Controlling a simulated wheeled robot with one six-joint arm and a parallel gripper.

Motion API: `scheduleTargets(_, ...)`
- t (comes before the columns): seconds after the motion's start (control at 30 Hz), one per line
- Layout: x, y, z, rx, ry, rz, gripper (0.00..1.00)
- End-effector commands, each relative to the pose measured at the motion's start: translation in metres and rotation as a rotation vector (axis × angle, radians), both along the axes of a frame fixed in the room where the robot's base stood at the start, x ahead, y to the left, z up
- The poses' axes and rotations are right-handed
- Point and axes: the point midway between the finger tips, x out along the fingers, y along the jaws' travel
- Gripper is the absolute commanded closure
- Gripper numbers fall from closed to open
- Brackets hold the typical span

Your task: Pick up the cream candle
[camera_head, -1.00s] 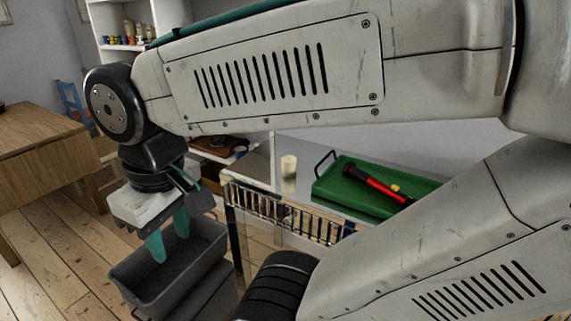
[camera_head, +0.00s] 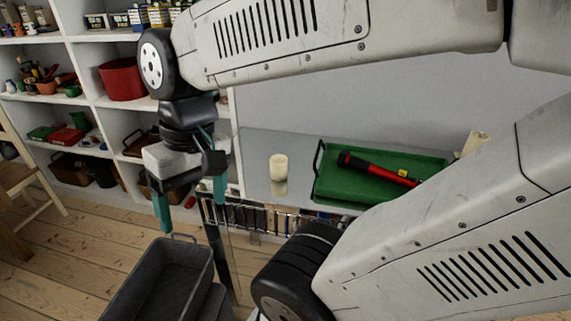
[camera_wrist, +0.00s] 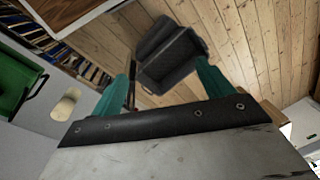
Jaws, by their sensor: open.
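The cream candle (camera_head: 279,167) stands upright on a grey, shiny table top (camera_head: 258,150) in the head view, left of a green tray. In the wrist view the candle (camera_wrist: 66,104) shows at the left, outside the fingers. My gripper (camera_head: 191,208) is open and empty, with teal fingers pointing down. It hangs to the left of the candle in the head view, apart from it, over the floor side of the table edge. In the wrist view my gripper's fingers (camera_wrist: 165,92) are spread, with a dark bin seen between them.
The green tray (camera_head: 335,160) holds a red and black flashlight (camera_head: 375,169). A dark grey bin (camera_head: 204,275) stands below my gripper. White shelves (camera_head: 88,55) with a red pot (camera_head: 122,79) are behind. A row of books (camera_head: 262,217) sits under the table top. A wooden chair (camera_head: 30,175) is at left.

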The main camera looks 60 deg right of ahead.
Motion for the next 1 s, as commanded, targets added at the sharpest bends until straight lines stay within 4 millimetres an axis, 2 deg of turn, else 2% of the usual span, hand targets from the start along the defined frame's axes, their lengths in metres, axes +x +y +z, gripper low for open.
scheduleTargets(0.17, 0.044, -0.011, -0.023, 0.309, 0.122, -0.416, 0.21)
scheduleTargets(0.27, 0.076, -0.033, -0.034, 0.502, 0.158, -0.684, 0.21)
scheduleTargets(0.37, 0.106, -0.068, -0.047, 0.696, 0.173, -0.964, 0.21)
scheduleTargets(0.47, 0.129, -0.12, -0.062, 0.89, 0.167, -1.254, 0.21)
scheduleTargets(0.53, 0.138, -0.164, -0.076, 1.027, 0.148, -1.46, 0.21)
scheduleTargets(0.67, 0.134, -0.256, -0.11, 1.28, 0.086, -1.841, 0.21)
scheduleTargets(0.7, 0.127, -0.284, -0.122, 1.353, 0.061, -1.952, 0.21)
scheduleTargets(0.8, 0.1, -0.345, -0.151, 1.515, -0.011, -2.195, 0.21)
scheduleTargets(0.9, 0.073, -0.385, -0.175, 1.632, -0.074, -2.367, 0.21)
scheduleTargets(1.0, 0.054, -0.407, -0.189, 1.7, -0.116, -2.464, 0.21)
